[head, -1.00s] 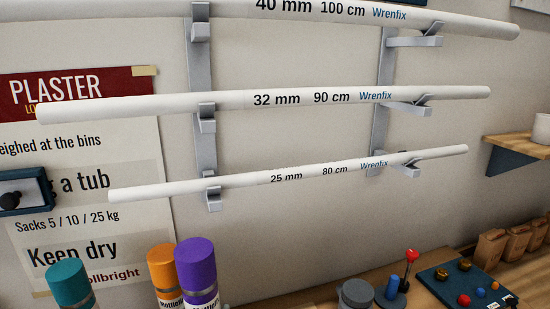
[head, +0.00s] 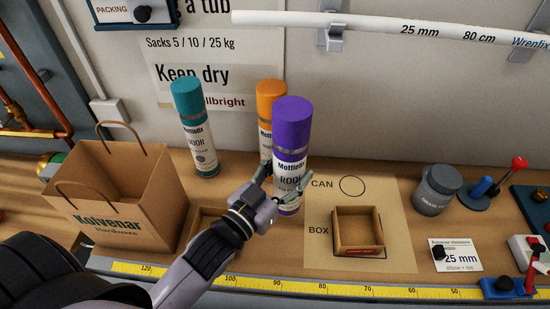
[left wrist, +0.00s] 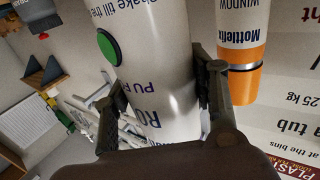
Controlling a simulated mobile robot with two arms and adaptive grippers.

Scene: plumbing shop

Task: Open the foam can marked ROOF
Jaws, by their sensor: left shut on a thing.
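The ROOF foam can (head: 290,165) is white with a purple cap (head: 292,122) on its top, and stands roughly upright. My left gripper (head: 283,190) is shut around its lower body. I cannot tell whether its base touches the bench. In the left wrist view the can's white body (left wrist: 150,60), upside down with a green dot, sits between the fingers (left wrist: 160,100); its cap is out of that view. My right gripper is not in view.
An orange-capped WINDOW can (head: 270,95) stands just behind, a teal-capped can (head: 187,100) further left. A paper bag (head: 115,205) stands at left. On the right, a mat (head: 385,205) has a CAN circle and a small open box (head: 357,248). A grey tub (head: 436,190) stands beyond.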

